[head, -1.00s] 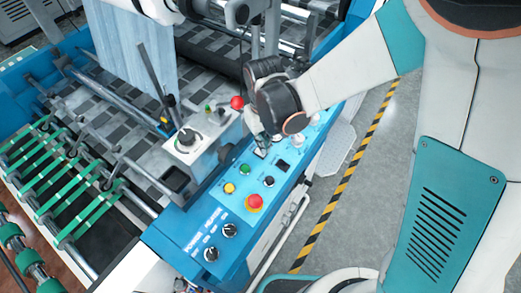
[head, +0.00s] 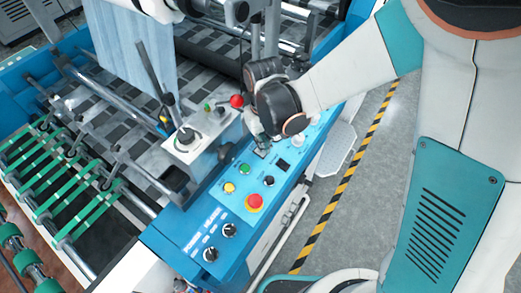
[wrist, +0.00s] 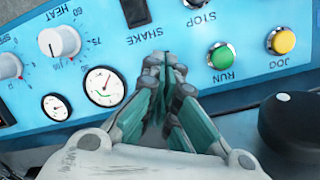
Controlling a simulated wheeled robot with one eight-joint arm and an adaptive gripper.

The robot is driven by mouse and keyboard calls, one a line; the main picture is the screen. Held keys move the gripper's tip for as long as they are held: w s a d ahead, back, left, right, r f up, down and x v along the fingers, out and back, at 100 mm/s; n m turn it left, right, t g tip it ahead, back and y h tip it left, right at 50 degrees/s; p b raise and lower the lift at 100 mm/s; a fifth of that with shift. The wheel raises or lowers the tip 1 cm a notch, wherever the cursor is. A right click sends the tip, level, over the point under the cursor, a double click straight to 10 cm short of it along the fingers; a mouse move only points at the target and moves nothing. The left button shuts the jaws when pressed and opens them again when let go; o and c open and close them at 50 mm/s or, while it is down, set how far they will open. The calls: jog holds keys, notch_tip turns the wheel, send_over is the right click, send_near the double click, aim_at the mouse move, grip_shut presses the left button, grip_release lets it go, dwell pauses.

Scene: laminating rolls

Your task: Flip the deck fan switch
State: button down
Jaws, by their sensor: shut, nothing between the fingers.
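I cannot make out a switch labelled deck fan in either view. The blue control panel (head: 222,203) runs along the machine's side. My gripper (wrist: 165,58) is shut and empty, its fingertips over the panel between the gauges and the green RUN button. A black rocker switch (wrist: 135,12) with the SHAKE label lies just beyond the fingertips, at the top edge of the wrist view. In the head view my gripper (head: 263,146) is low over the far part of the panel, and my wrist hides some controls there. I cannot tell whether the fingers touch the panel.
A green RUN button (wrist: 221,56), a yellow JOG button (wrist: 281,41), a HEAT dial (wrist: 60,40) and two gauges surround the fingertips. A red emergency button (head: 254,202) is nearer me. A white box with a black knob (head: 186,137) stands beside the panel.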

jog(key=shift+f+b, duration=0.7)
jog(key=shift+f, duration=0.15)
dwell(0.3)
jog(key=shift+r+p, duration=2.3)
jog(key=shift+r, duration=1.25)
